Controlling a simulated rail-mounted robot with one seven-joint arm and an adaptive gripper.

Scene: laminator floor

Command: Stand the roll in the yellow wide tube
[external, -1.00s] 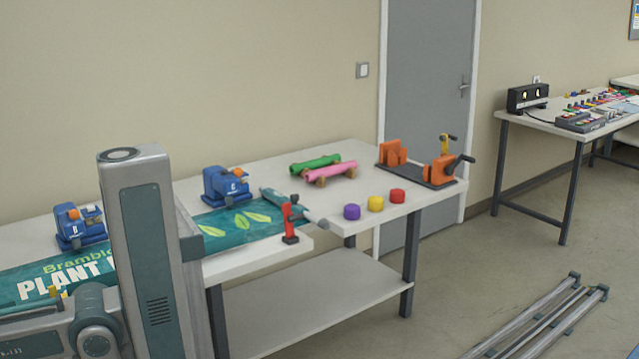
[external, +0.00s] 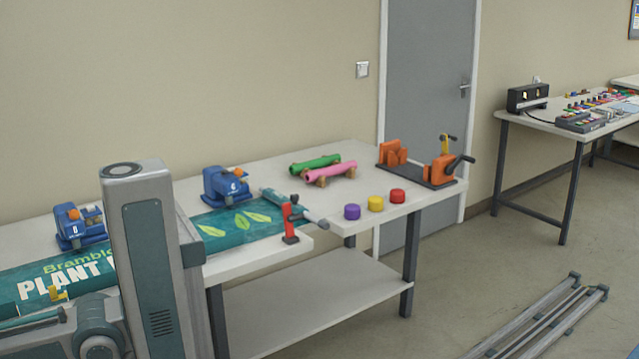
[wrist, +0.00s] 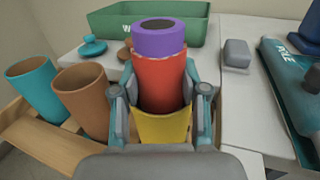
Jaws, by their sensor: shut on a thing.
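The roll (wrist: 161,82) is red with a purple upper end and a dark hole in its top. It stands roughly upright in the wrist view. My gripper (wrist: 161,98) is shut on the roll, one finger on each side. The yellow wide tube (wrist: 160,127) is directly below, its wall showing around the roll's lower end. The roll lines up with the tube's mouth; how deep it sits is hidden. My gripper and the tube do not show in the external view.
A teal tube (wrist: 37,85) and a brown tube (wrist: 84,97) stand to the left in a wooden rack (wrist: 40,135). A green bin (wrist: 105,20) is behind. A grey block (wrist: 237,54) and a teal printed roll (wrist: 285,85) lie right.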

